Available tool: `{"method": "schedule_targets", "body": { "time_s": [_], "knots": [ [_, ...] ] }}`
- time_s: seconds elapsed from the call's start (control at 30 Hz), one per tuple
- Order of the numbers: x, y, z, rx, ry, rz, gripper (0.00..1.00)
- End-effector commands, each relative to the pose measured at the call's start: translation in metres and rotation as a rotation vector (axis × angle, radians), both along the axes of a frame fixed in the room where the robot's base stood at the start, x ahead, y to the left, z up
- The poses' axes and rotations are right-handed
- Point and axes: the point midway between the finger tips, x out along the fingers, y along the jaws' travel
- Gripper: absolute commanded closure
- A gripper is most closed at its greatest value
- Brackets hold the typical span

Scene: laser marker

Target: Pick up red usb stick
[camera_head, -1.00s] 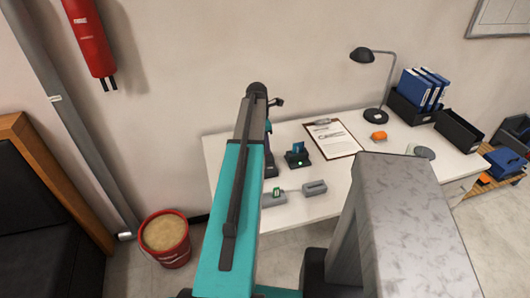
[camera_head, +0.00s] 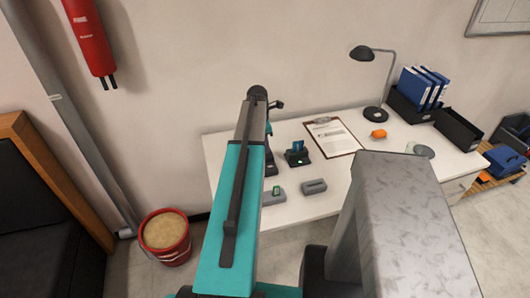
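I cannot make out a red usb stick in the head view. The white desk (camera_head: 222,150) stands against the wall, and my teal and grey arm reaches over its left part. My gripper is mostly hidden behind my own arm; only small dark parts show past the arm's far end, so I cannot see its fingers or anything between them. A grey holder (camera_head: 270,199) with a small green piece (camera_head: 277,190) sits at the desk's front, partly behind my arm. A second grey holder (camera_head: 314,187) looks empty.
A black stand (camera_head: 298,158) with a blue card, a clipboard (camera_head: 347,146), an orange object (camera_head: 378,134) and a lamp (camera_head: 375,115) are on the desk. Black boxes with blue binders (camera_head: 424,88) are at the right. A red bucket (camera_head: 166,254) stands on the floor.

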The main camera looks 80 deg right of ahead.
Motion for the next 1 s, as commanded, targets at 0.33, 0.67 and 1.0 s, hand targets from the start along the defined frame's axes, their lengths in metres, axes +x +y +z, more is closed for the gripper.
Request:
{"method": "schedule_targets", "body": {
  "time_s": [0.33,0.67,1.0],
  "knots": [
    [0.000,0.001,0.000,0.002,0.001,0.000,1.00],
    [0.000,0.001,0.005,0.002,0.001,0.000,1.00],
    [0.000,-0.001,0.029,0.000,0.001,0.001,1.00]
  ]
}}
